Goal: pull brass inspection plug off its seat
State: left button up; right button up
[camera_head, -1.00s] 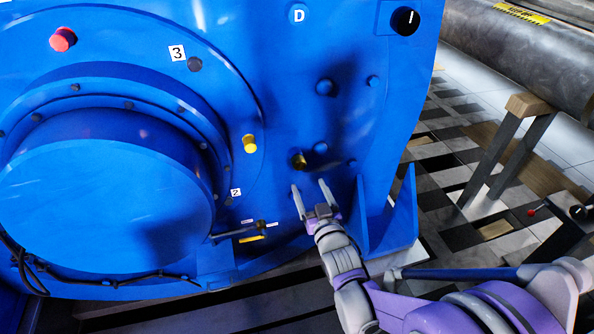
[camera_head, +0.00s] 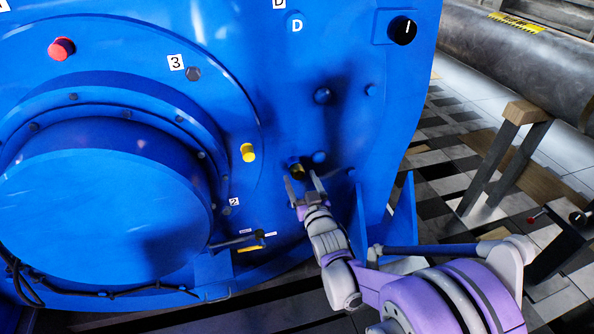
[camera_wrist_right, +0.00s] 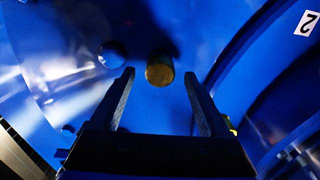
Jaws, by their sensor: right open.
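The brass plug (camera_head: 297,166) is a short round stub on the blue motor face, right of the large round cover. It also shows in the right wrist view (camera_wrist_right: 159,70), with its round end facing the camera. My right gripper (camera_head: 301,178) is just below the plug in the head view, its two fingers spread. In the wrist view the open fingers (camera_wrist_right: 159,78) stand on either side of the plug's line, with visible gaps and nothing gripped. Whether the tips reach beside the plug is hard to tell. My left gripper is out of view.
A yellow plug (camera_head: 248,152), a red knob (camera_head: 61,49) and a black knob (camera_head: 402,30) stick out of the motor face (camera_head: 270,90). A small lever (camera_head: 235,242) sits lower left of the gripper. Blue bolts surround the brass plug.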

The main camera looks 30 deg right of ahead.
jog(key=shift+x, duration=1.05)
dwell(0.4)
grip_shut()
jog(key=shift+s, duration=0.1)
jog(key=shift+v, duration=2.95)
jog(key=shift+s, duration=0.1)
